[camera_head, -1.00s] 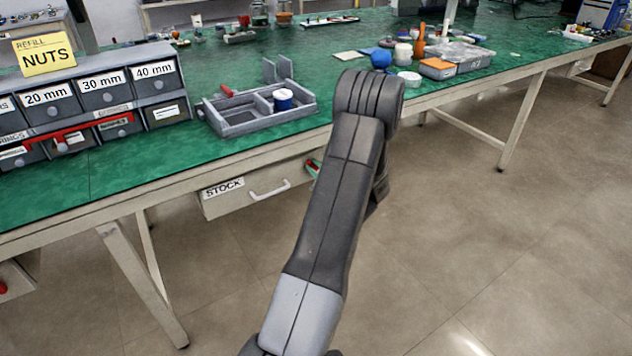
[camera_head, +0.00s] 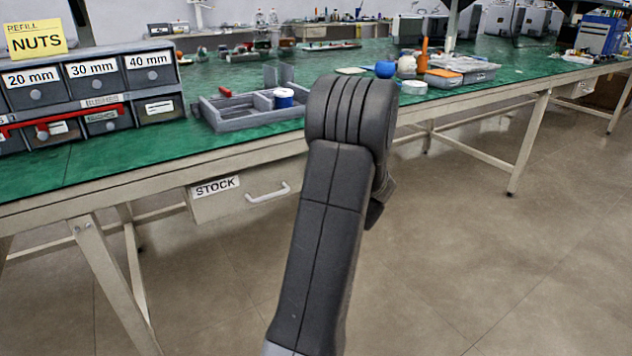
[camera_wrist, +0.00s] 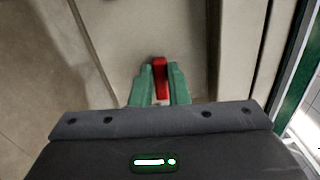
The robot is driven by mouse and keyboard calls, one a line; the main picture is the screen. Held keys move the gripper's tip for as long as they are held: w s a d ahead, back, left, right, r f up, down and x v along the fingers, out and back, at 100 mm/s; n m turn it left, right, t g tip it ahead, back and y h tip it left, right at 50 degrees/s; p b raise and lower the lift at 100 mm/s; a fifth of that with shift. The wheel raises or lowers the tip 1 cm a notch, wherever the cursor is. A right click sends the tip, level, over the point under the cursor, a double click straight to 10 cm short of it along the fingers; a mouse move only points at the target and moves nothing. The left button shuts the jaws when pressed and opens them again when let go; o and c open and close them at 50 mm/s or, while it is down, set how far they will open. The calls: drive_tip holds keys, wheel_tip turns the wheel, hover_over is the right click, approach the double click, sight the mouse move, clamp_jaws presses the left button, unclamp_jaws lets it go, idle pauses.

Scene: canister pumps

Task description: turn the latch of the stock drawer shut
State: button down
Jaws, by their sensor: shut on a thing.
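The stock drawer (camera_head: 232,200) hangs under the green-topped bench, with a STOCK label and a pale bar handle (camera_head: 267,192). It looks closed in the head view. In the wrist view, my gripper (camera_wrist: 160,82) has green fingers shut on a red latch (camera_wrist: 160,66), which stands against a pale panel. The latch points up and down in that picture. In the head view my arm hides the gripper and the latch.
On the bench (camera_head: 150,150) stand a drawer cabinet (camera_head: 85,85) with a NUTS sign, a grey divided tray (camera_head: 235,114) and several small parts. A slanted bench leg (camera_head: 115,290) stands at the left. The floor to the right is open.

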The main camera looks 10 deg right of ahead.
drive_tip(key=shift+f+n, duration=0.1)
drive_tip(key=shift+n, duration=0.5)
drive_tip(key=c, duration=1.4)
unclamp_jaws()
drive_tip(key=shift+a, duration=0.1)
drive_tip(key=p+v, duration=0.2)
drive_tip(key=v, duration=1.2)
drive_tip(key=shift+p, duration=0.35)
drive_tip(key=shift+w, duration=0.15)
